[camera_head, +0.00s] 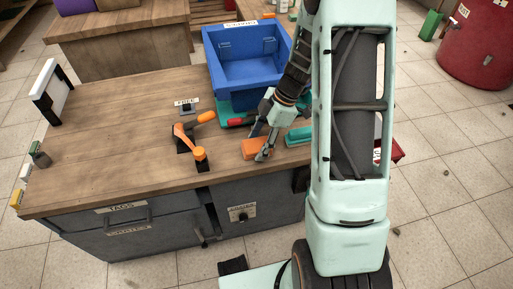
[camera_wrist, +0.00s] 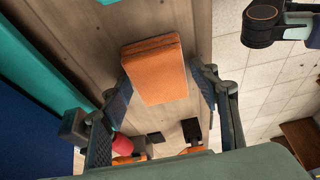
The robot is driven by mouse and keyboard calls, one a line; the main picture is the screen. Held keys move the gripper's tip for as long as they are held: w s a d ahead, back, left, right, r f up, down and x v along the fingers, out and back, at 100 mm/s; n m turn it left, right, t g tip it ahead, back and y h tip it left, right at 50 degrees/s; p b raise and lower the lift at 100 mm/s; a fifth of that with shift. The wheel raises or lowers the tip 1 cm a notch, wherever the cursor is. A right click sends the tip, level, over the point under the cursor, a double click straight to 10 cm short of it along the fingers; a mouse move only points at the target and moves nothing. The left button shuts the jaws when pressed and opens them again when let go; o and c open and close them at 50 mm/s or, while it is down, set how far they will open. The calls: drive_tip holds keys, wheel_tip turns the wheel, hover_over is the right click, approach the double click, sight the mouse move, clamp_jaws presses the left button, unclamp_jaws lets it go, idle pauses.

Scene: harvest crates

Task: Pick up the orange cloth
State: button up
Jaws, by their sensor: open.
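The orange cloth (camera_head: 251,147) is a thick folded block lying on the wooden workbench (camera_head: 120,128), near its right part. In the wrist view the cloth (camera_wrist: 158,70) is centred ahead of my gripper. My gripper (camera_head: 262,145) is open and low over the bench at the cloth. In the wrist view one finger of my gripper (camera_wrist: 161,88) lies on each side of the cloth, with visible gaps. The cloth's right end is partly hidden by a finger in the head view.
A blue crate (camera_head: 213,73) stands behind the cloth. A teal item (camera_head: 299,136) lies just right of it. The bench's front edge is close. The left bench top is mostly clear.

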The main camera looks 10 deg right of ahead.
sight(253, 147)
drive_tip(key=shift+f, duration=0.1)
idle(0.3)
drive_tip(key=c, duration=0.9)
drive_tip(key=shift+r+p, duration=0.5)
drive_tip(key=shift+p, duration=0.3)
drive_tip(key=r, duration=0.3)
drive_tip(key=shift+s+d+r+p, duration=0.15)
drive_tip(key=shift+s+r+p, duration=0.1)
drive_tip(key=shift+r+p, duration=0.15)
drive_tip(key=s+d+r+p, duration=0.1)
drive_tip(key=s+d+r, duration=0.1)
drive_tip(key=s+r, duration=0.2)
drive_tip(key=s+d+r+p, duration=0.1)
drive_tip(key=s+r, duration=0.3)
drive_tip(key=s, duration=0.4)
drive_tip(key=shift+s+d+r, duration=0.35)
drive_tip(key=shift+d+r, duration=0.05)
drive_tip(key=shift+d, duration=0.35)
